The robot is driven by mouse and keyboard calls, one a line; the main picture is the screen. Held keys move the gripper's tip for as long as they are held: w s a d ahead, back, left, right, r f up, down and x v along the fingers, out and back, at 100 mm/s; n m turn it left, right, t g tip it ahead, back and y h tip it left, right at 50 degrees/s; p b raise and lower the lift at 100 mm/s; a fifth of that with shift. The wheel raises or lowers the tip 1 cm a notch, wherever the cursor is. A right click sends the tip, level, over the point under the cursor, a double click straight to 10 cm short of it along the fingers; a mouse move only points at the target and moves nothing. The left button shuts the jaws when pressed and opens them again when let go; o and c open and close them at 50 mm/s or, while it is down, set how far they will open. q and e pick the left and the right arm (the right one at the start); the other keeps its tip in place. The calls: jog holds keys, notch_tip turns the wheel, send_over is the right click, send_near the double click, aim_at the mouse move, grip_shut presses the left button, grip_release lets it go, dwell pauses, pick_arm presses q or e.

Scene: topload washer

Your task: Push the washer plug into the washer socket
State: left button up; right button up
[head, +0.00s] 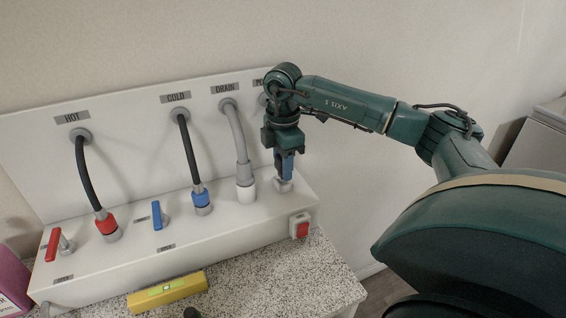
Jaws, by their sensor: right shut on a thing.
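My right gripper (285,172) points straight down at the right end of the white washer box. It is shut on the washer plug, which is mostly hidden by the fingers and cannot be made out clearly. A pale round piece (283,186) shows directly below the fingertips on the box top, where the washer socket appears to be. I cannot tell from this view how deep the plug sits, or whether any gap is left. My left gripper is out of view.
To the left stand a grey drain hose (241,145), a blue-collared cold hose (190,150) and a red-collared hot hose (90,180). A red switch (300,226) is on the box front. A yellow level (167,292) lies on the speckled counter (270,285).

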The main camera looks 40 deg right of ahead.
jog(key=shift+f+b, duration=0.65)
jog(key=shift+f, duration=0.4)
jog(key=o, duration=1.1)
jog(key=shift+r, duration=0.1)
notch_tip(320, 180, up, 12)
jog(key=shift+r, duration=0.1)
jog(key=shift+r+p, duration=0.3)
jog(key=shift+r, duration=0.2)
